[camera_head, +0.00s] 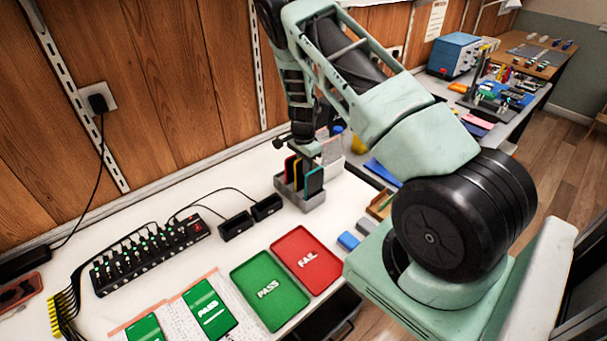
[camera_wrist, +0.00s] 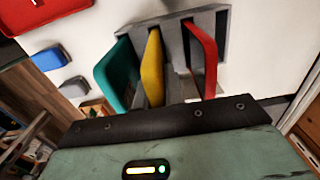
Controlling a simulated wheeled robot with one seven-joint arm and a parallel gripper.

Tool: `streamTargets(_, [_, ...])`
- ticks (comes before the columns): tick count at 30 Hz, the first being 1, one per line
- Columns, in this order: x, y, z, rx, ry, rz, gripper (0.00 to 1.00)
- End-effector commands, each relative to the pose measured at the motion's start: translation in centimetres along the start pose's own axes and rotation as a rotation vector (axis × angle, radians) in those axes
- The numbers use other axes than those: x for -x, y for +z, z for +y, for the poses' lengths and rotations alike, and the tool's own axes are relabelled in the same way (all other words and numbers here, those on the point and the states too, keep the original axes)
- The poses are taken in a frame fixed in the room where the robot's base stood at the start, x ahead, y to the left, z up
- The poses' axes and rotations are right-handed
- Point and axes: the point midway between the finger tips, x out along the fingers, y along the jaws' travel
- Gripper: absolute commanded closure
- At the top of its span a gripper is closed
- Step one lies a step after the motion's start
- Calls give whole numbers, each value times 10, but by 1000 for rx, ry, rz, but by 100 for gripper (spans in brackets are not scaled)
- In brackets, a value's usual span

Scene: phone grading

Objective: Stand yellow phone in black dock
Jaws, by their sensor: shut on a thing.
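The yellow phone (camera_wrist: 152,68) stands on edge in a grey slotted rack (camera_head: 299,204), between a teal phone (camera_wrist: 117,76) and a red phone (camera_wrist: 204,58). In the head view only a narrow strip of the yellow phone (camera_head: 298,174) shows. My gripper (camera_head: 305,158) points down over the rack and is shut on the yellow phone, which is still among the slots. The fingertips are largely hidden in both views. Two small black docks, one (camera_head: 236,226) nearer and one (camera_head: 266,207) nearer the rack, sit on the white table, both empty.
A black hub (camera_head: 150,258) with several cables lies left of the docks. A green PASS tray (camera_head: 268,290) and a red FAIL tray (camera_head: 306,260) lie in front. Green-screened phones (camera_head: 209,308) lie at the front left. White table is clear between docks and rack.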

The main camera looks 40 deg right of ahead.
Motion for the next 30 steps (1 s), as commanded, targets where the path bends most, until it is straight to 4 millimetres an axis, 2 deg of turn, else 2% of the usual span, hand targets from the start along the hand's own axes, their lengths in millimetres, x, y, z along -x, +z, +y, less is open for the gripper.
streamTargets(6, [42,0,-2,1,-5,1,100])
streamTargets(12, [70,6,-2,4,0,0,100])
streamTargets(14, [75,16,-5,6,3,0,100])
streamTargets(24, [72,113,-27,5,4,2,100])
streamTargets(27, [70,129,-29,3,2,1,100])
streamTargets(30, [65,135,-30,0,0,0,100])
